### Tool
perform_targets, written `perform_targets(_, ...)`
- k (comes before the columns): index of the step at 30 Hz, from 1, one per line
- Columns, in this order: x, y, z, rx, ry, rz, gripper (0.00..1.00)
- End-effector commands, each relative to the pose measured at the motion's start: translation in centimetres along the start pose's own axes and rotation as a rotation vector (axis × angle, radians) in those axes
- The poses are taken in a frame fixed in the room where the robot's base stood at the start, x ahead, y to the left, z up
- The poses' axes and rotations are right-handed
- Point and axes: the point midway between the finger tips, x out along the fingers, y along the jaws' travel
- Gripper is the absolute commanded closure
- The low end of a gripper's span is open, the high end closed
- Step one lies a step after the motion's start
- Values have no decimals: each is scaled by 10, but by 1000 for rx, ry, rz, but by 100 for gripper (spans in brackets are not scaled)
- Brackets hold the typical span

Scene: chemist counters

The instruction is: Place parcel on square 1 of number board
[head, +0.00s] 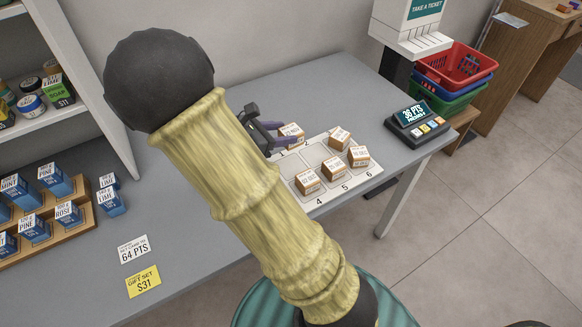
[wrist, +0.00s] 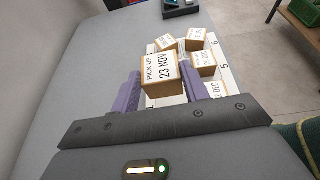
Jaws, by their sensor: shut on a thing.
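My gripper (head: 284,134) is shut on a small brown parcel (wrist: 160,72), whose white label reads "PICK UP 23 NOV". The purple fingers are on either side of it in the wrist view. In the head view the held parcel (head: 291,131) is at the back left part of the white number board (head: 322,153). I cannot tell whether it touches the board. Several other parcels stand on the board, among them one above 4 (head: 307,182) and one above 5 (head: 334,170). My arm hides the board's left edge in the head view.
A point terminal (head: 418,124) stands on the grey counter (head: 190,215) right of the board. Blue boxes (head: 66,214) on a wooden rack and two price cards (head: 143,281) are at the left. Baskets (head: 462,66) are stacked beyond the counter.

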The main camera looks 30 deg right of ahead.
Motion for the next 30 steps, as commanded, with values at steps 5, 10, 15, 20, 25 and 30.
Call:
perform_targets(5, 4, 0, -10, -3, -2, -2, 79)
perform_targets(10, 17, 0, -40, -6, -3, -2, 79)
perform_targets(15, 24, 0, -57, -2, -1, -1, 79)
perform_targets(20, 24, 0, -58, 1, -1, 0, 79)
perform_targets(25, 25, 0, -60, -1, -1, 0, 79)
perform_targets(30, 33, 0, -80, -4, -1, -1, 79)
